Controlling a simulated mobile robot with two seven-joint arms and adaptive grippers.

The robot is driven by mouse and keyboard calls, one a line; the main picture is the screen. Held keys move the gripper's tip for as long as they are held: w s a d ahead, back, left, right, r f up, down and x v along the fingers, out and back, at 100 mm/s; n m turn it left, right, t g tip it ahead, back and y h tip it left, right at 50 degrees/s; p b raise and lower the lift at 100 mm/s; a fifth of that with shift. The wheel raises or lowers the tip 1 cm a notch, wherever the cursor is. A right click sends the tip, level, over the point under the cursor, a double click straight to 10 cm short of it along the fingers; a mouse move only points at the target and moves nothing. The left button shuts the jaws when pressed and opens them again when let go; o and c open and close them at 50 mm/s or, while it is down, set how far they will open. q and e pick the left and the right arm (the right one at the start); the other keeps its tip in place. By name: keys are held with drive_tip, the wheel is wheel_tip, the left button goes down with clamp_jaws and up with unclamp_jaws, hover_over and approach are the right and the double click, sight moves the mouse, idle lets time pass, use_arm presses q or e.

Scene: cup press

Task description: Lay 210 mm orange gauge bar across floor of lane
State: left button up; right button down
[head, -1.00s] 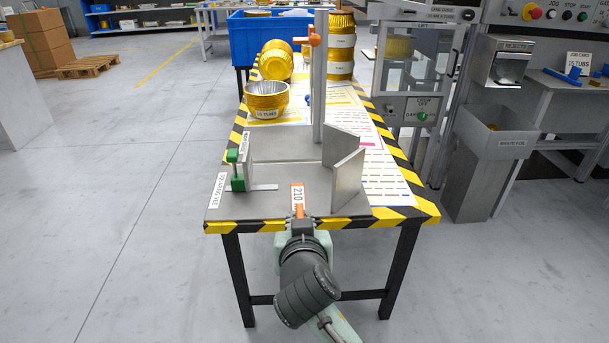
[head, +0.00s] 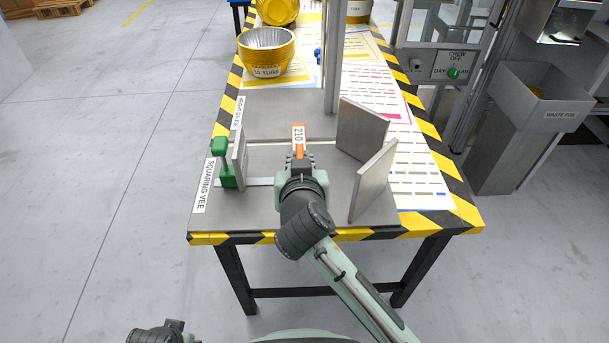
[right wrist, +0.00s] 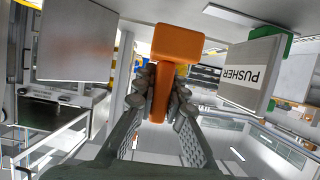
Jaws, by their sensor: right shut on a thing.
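The orange gauge bar (head: 299,151) has a white label reading 210 on its end and shows in the head view in front of my right gripper (head: 298,164). In the right wrist view, the orange bar (right wrist: 180,43) runs between the shut fingers (right wrist: 160,95). It is over the grey lane floor (head: 265,207), between the pusher plate (head: 239,165) with its green handle (head: 222,160) and two upright vee plates (head: 362,129) (head: 373,180). I cannot tell whether the bar touches the floor. Of my left arm only a dark part shows at the bottom edge.
A metal post (head: 333,60) stands beyond the bar. A gold tub (head: 266,58) sits farther back on the left. Yellow-black striped edging (head: 260,238) borders the table. A waste bin (head: 545,110) stands to the right.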

wheel_tip(320, 180, down, 2)
drive_tip(key=shift+f, duration=0.25)
wheel_tip(320, 180, down, 3)
drive_tip(key=shift+f, duration=0.45)
use_arm(q)
drive_tip(key=shift+w+r, duration=0.25)
drive_tip(key=shift+r, duration=0.8)
drive_tip(key=shift+f+b, duration=0.1)
drive_tip(key=shift+b, duration=0.25)
use_arm(e)
drive_tip(key=shift+f, duration=0.2)
use_arm(q)
drive_tip(key=shift+r, duration=0.2)
use_arm(e)
drive_tip(key=c, duration=1.6)
unclamp_jaws()
